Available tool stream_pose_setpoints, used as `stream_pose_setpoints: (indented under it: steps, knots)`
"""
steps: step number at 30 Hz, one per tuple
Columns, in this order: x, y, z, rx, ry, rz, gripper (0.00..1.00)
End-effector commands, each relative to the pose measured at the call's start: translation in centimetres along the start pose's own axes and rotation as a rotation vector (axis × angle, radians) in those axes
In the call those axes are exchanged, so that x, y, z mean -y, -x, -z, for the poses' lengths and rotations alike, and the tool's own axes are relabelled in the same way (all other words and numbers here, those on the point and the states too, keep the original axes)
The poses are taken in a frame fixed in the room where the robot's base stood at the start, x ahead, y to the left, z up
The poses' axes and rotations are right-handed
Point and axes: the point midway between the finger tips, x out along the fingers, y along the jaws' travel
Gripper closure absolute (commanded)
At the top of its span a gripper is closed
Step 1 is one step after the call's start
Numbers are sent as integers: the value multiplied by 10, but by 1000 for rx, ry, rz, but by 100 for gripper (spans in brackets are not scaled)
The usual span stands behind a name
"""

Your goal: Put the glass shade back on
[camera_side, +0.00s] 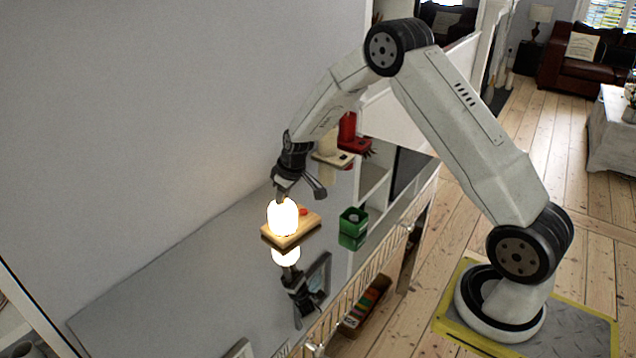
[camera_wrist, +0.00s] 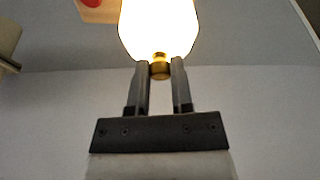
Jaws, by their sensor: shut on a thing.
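The glass shade (camera_side: 283,217) glows bright white in the side view and has a rounded top. In the wrist view the shade (camera_wrist: 158,28) ends in a small brass knob (camera_wrist: 159,70). My gripper (camera_side: 284,197) is shut on this knob, one finger on each side; the fingertips (camera_wrist: 160,66) show in the wrist view. The shade is upright over the wooden base (camera_side: 299,233), which has a red button (camera_side: 303,211). I cannot tell whether its lower rim rests on the base or hangs slightly above it. The bulb is hidden.
The base stands on a glossy, mirror-like cabinet top (camera_side: 190,265) against a grey wall. A green open box (camera_side: 353,221) stands to the right. A red object (camera_side: 350,135) and a cream one (camera_side: 330,148) stand behind. The surface to the left is clear.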

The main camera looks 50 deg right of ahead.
Motion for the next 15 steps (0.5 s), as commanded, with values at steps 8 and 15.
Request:
stream_pose_setpoints:
  steps: [8,15]
  knots:
    - [0,-3,0,-2,0,-1,100]
    - [0,-7,-2,-2,0,-1,100]
